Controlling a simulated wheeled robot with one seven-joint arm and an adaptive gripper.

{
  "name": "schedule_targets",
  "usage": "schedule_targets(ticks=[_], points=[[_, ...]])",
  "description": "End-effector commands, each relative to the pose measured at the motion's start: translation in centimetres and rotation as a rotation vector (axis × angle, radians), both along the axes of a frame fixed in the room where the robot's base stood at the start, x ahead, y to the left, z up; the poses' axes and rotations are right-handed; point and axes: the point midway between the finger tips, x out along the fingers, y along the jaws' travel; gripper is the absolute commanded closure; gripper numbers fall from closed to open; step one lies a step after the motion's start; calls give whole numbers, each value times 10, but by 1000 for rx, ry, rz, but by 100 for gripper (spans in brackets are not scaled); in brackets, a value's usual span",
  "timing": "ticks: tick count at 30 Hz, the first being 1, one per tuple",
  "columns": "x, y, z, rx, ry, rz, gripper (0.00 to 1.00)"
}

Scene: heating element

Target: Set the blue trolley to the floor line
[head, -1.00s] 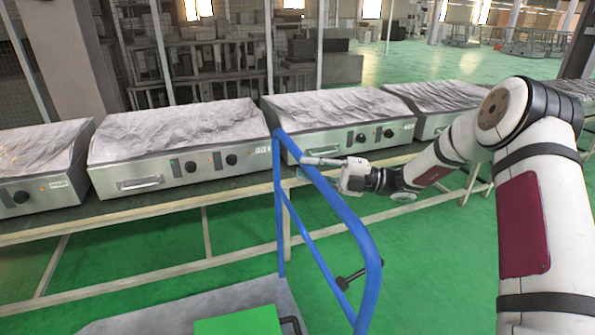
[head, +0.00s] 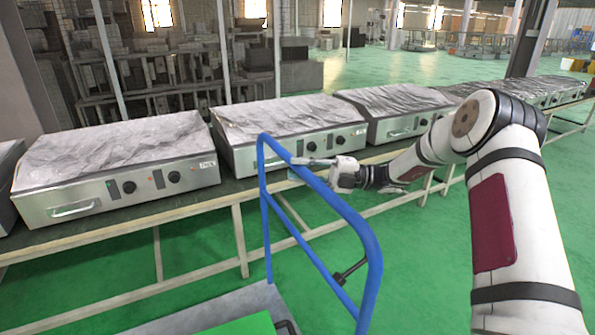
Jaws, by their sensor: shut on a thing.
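The blue trolley's tubular handle (head: 341,205) rises in the middle of the head view. Its grey deck (head: 212,309) shows at the bottom, with a green item (head: 243,326) on it. My gripper (head: 316,168) is at the upper bar of the handle, shut on it. My arm reaches in from the right. The trolley's wheels and the lower part of the deck are out of view. I see no floor line that I can make out clearly on the green floor.
A long bench (head: 196,210) runs behind the trolley, bearing several steel heating units (head: 120,165) with wrinkled covers. Cluttered shelves (head: 165,70) stand behind it. Open green floor (head: 420,250) lies to the right of the trolley, under and beside my arm.

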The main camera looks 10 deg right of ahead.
Motion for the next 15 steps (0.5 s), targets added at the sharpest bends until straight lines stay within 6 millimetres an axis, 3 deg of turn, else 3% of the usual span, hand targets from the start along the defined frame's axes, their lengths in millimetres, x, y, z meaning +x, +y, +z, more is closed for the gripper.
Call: schedule_targets(ticks=[9,10,12,15], points=[[0,0,-1,-1,0,2,100],[0,0,-1,-1,0,2,77],[0,0,-1,-1,0,2,61],[0,0,-1,-1,0,2,58]])
